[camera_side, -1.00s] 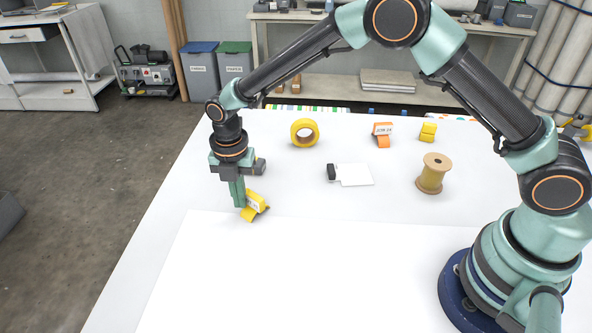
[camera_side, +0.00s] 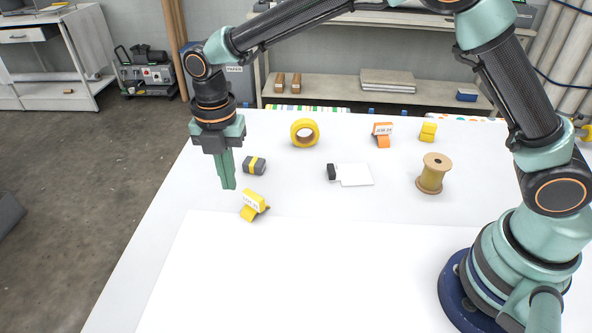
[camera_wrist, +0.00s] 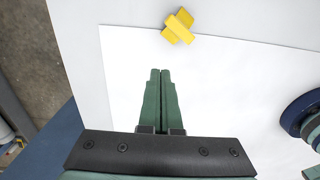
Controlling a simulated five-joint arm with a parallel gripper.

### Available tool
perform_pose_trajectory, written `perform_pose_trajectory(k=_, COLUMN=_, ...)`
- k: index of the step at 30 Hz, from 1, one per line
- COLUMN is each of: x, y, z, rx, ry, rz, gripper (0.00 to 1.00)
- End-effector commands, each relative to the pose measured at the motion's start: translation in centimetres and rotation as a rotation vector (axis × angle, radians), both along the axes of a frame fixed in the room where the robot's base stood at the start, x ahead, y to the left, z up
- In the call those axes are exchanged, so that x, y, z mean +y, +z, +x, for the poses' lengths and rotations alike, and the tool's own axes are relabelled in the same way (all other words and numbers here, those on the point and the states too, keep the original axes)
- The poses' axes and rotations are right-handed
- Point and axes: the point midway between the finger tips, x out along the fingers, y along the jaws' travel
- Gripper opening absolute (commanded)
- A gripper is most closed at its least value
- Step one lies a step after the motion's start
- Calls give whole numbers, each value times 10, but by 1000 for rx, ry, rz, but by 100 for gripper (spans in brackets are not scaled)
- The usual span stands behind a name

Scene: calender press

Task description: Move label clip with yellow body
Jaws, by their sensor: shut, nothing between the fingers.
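The label clip with the yellow body (camera_side: 253,206) stands on the white table by the far edge of the large white sheet, its white label facing the side camera. It also shows in the wrist view as a yellow cross shape (camera_wrist: 178,26) at the sheet's edge. My gripper (camera_side: 229,187) is shut and empty, pointing down above the table, up and to the left of the clip in the side view and apart from it. In the wrist view the closed fingers (camera_wrist: 160,72) lie below the clip in the picture.
A grey block with a yellow band (camera_side: 254,165) lies near my gripper. A yellow tape roll (camera_side: 296,143), an orange label clip (camera_side: 382,140), a yellow block (camera_side: 428,132), a white card with a black end (camera_side: 355,175) and a spool (camera_side: 432,178) stand farther right. The white sheet (camera_side: 330,270) is clear.

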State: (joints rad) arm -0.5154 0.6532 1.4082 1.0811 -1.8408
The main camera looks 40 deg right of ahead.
Motion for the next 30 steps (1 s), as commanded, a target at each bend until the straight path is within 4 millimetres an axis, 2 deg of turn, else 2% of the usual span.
perform_pose_trajectory(k=5, x=-2, y=6, z=-2, rx=-1, ry=-90, rz=1, gripper=0)
perform_pose_trajectory(k=8, x=-5, y=6, z=-7, rx=0, ry=-256, rz=0, gripper=0)
perform_pose_trajectory(k=30, x=-41, y=1, z=-57, rx=-1, ry=-1991, rz=0, gripper=0)
